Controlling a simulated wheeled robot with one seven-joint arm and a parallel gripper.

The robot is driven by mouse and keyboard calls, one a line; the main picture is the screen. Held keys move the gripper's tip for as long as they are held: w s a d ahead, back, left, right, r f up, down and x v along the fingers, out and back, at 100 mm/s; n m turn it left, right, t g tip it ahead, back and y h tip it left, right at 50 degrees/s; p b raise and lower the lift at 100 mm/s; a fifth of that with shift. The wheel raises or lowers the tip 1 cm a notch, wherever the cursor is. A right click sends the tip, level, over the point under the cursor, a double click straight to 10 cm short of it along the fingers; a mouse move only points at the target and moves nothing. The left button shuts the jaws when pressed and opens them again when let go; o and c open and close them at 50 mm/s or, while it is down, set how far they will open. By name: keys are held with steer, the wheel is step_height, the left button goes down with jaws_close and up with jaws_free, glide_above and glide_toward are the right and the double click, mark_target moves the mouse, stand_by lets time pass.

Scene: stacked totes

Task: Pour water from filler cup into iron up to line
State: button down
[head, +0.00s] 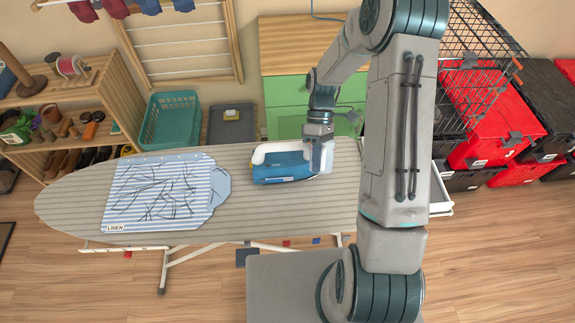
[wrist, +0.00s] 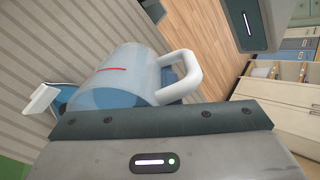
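The filler cup (wrist: 122,75) is translucent, with a red line on its side and a white loop handle (wrist: 185,76). In the head view the cup (head: 326,158) stands on the ironing board at the right end of the iron, partly hidden by my gripper (head: 319,146). The iron (head: 282,167) is blue with a white handle and lies on the board; part of it shows behind the cup in the wrist view. My gripper's two fingers are wide apart in the wrist view, close to the cup's handle. I cannot tell whether either finger touches it.
The ironing board (head: 75,207) carries a blue-striped cloth marked LINEN (head: 150,195) at left. A teal basket (head: 170,121) and a green cabinet (head: 285,100) stand behind it. Red and black totes (head: 500,128) and a wire crate are at right. My arm hides the board's right end.

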steer(key=shift+s+f+t, duration=0.1)
steer(key=shift+t, duration=0.4)
steer(key=t+b, duration=0.1)
steer(key=r+t+b, duration=0.1)
steer(key=t, duration=0.1)
steer(key=r+t+h+b, duration=0.1)
steer(key=shift+w+t, duration=0.3)
steer(key=shift+w, duration=0.05)
steer(key=shift+w+r+t+b, duration=0.15)
steer(key=shift+r+t+b, duration=0.25)
steer(key=shift+r+t, duration=0.1)
steer(key=shift+f, duration=0.15)
steer(key=shift+w+f+t+b, duration=0.1)
steer(key=shift+t+b, duration=0.2)
steer(key=shift+b, duration=0.25)
steer(key=shift+w+d+t+b, duration=0.1)
steer(key=shift+w+t+b, duration=0.15)
steer(key=shift+t+b, duration=0.55)
steer(key=shift+r, duration=0.25)
